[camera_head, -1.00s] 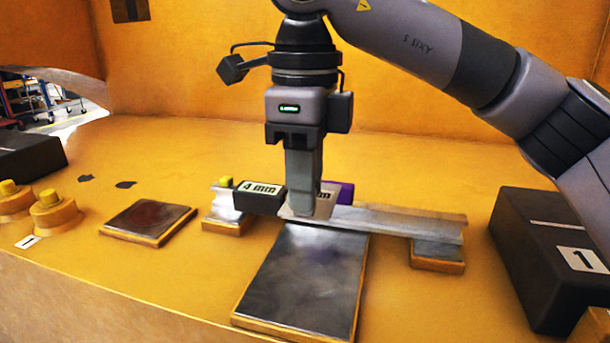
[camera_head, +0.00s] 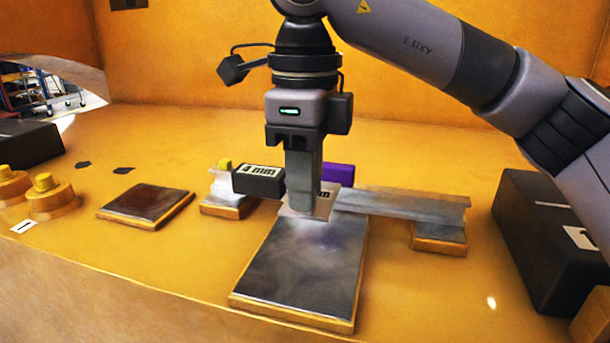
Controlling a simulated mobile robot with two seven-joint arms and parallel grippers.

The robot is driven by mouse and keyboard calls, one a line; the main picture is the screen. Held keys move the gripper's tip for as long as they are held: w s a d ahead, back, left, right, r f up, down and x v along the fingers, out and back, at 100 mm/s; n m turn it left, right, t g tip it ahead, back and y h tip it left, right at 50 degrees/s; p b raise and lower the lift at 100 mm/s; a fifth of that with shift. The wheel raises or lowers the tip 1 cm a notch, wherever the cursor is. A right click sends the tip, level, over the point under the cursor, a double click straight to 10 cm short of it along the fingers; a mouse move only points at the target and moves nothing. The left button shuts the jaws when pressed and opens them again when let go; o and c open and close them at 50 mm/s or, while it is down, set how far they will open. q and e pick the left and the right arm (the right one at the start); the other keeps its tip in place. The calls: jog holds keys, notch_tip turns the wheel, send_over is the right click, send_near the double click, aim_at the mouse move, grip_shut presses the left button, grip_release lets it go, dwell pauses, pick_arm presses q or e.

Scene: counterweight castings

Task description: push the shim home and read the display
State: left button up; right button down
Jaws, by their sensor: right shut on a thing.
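My right gripper (camera_head: 304,208) comes down from above, shut on a thin light-grey plate, which looks like the shim (camera_head: 324,205). Its label is mostly hidden by the fingers; only "mm" shows. The shim is at the front side of a grey metal rail (camera_head: 400,204), over the back edge of a large metal pad (camera_head: 300,262). I cannot tell whether it touches either. A black block marked "4 mm" (camera_head: 258,181) sits left of the fingers, and a purple block (camera_head: 338,174) shows behind them to the right. No readable display is in view. My left gripper is not in view.
A dark box (camera_head: 540,240) stands at the right. A smaller dark pad (camera_head: 146,205) lies at the left, with yellow stepped knobs (camera_head: 50,195) beyond it. A black box (camera_head: 28,142) is at the far left.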

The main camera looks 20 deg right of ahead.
aim_at(323, 196)
jog(key=shift+f+b, duration=2.7)
jog(key=shift+f, duration=1.25)
jog(key=shift+w, duration=0.15)
jog(key=shift+w+d, duration=0.25)
jog(key=shift+w+d+p, duration=0.6)
jog(key=shift+w+p, duration=0.05)
jog(key=shift+w, duration=0.25)
jog(key=shift+w+d+p, duration=0.55)
jog(key=shift+w+p, duration=0.1)
jog(key=shift+w, duration=0.2)
jog(key=shift+w+d+p, duration=0.75)
jog(key=shift+w+p, duration=0.05)
jog(key=shift+w, duration=0.25)
jog(key=shift+w+d+p, duration=0.7)
jog(key=shift+w+p, duration=0.05)
jog(key=shift+w, duration=0.3)
jog(key=c, duration=0.9)
grip_release()
jog(key=shift+c, duration=0.2)
